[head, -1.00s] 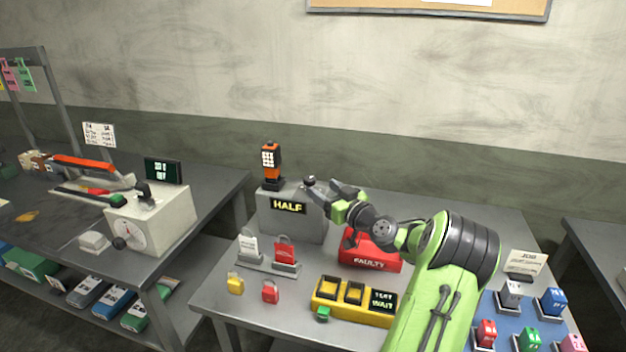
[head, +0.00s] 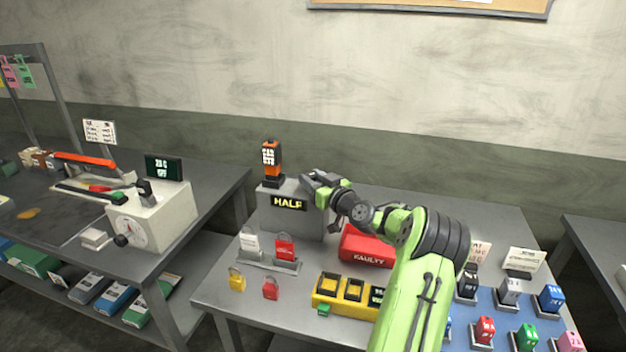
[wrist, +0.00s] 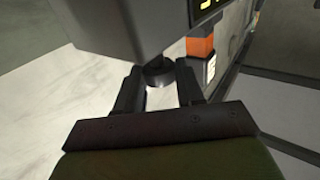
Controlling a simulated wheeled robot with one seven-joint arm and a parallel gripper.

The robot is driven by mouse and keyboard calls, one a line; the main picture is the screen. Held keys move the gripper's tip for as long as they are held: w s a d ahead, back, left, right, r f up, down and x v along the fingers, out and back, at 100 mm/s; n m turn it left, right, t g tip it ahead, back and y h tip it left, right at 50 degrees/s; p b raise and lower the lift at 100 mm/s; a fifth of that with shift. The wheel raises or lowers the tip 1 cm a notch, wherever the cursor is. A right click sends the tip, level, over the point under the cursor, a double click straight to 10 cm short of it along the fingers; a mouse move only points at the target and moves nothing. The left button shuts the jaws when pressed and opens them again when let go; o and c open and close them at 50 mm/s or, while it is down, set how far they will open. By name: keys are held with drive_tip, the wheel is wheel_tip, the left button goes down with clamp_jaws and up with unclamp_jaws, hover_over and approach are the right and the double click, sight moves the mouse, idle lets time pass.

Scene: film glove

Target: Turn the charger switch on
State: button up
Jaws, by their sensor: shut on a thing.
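A grey box (head: 280,222) with a lit display reading HALF (head: 289,202) stands at the back left of the middle table. An orange and black device (head: 271,158) stands upright on its top left. My gripper (head: 312,181) is at the box's top right corner. In the wrist view, a dark round knob (wrist: 159,76) on the box sits between the two fingers of my gripper (wrist: 160,92), which is shut on it. In the head view, the gripper hides the knob. The orange device also shows in the wrist view (wrist: 200,47).
A red box marked FAULTY (head: 366,248) stands right of the grey box, below my arm. In front are a yellow tester (head: 338,306), red and white padlocks on a stand (head: 268,263), and small loose padlocks (head: 237,281). A blue mat (head: 505,322) with several colored blocks lies at right.

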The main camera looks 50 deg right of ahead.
drive_tip(key=shift+a+f+m+h+b, duration=0.1)
drive_tip(key=shift+m+h+b, duration=0.3)
drive_tip(key=shift+h+b, duration=0.25)
drive_tip(key=shift+m+g+h, duration=0.3)
drive_tip(key=shift+h, duration=0.25)
drive_tip(key=o, duration=1)
drive_tip(key=shift+s, duration=0.1)
drive_tip(key=b+v, duration=0.3)
drive_tip(key=v, duration=1.2)
drive_tip(key=shift+s+a, duration=0.1)
drive_tip(key=shift+s, duration=0.2)
